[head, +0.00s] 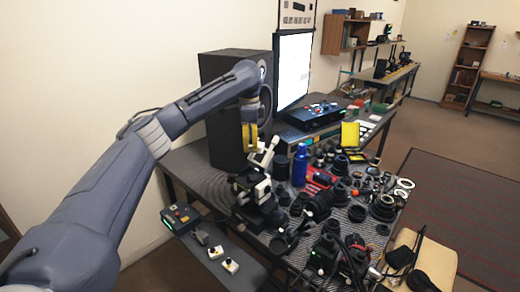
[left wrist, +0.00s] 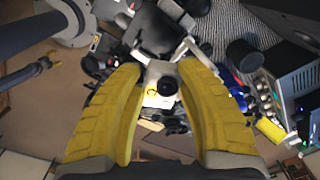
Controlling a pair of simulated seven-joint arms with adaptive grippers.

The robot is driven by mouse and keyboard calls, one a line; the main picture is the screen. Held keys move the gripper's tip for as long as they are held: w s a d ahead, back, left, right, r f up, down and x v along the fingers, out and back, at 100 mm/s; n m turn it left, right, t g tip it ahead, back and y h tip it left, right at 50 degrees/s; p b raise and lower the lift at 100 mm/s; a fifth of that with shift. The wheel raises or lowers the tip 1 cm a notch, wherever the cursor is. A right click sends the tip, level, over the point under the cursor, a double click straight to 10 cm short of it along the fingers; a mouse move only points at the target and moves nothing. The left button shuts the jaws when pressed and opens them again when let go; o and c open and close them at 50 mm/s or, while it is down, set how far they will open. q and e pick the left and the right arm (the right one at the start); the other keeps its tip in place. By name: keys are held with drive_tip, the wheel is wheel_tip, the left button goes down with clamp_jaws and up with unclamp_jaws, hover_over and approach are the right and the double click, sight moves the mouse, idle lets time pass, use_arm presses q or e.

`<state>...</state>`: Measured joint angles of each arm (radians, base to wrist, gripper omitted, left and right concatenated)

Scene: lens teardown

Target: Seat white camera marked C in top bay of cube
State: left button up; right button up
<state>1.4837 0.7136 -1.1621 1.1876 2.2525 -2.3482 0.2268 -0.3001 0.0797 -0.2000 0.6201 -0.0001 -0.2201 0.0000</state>
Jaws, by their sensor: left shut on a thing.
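My left gripper (head: 250,148) has yellow fingers and points down above the left part of the workbench. In the left wrist view its fingers (left wrist: 160,75) close around a small white camera (left wrist: 157,98) with a round black lens. A yellowish mark shows beside the lens, but I cannot read it as a letter. In the head view the white piece at the fingertips is too small to tell apart from the black-and-white microscope-like stand (head: 255,190) below. I cannot make out the cube or its top bay for certain. My right gripper is not in view.
Two small white blocks with dark tops (head: 230,265) sit on a low shelf beside a dark box (head: 180,217). A blue bottle (head: 300,165) and many black lens parts crowd the bench. A tall speaker (head: 225,115) stands behind.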

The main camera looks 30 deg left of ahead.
use_arm(q)
drive_tip(key=shift+a+f+m, duration=0.1)
drive_tip(key=shift+a+m, duration=0.55)
drive_tip(key=shift+m, duration=0.45)
drive_tip(key=shift+s+a+f+m, duration=0.1)
drive_tip(key=shift+s+m, duration=0.05)
drive_tip(key=shift+m, duration=1.05)
drive_tip(key=shift+f, duration=3.85)
drive_tip(key=shift+f, duration=1.15)
drive_tip(key=o, duration=1.4)
drive_tip(key=shift+c, duration=0.2)
wheel_tip(320, 180, up, 12)
drive_tip(key=shift+a, duration=0.25)
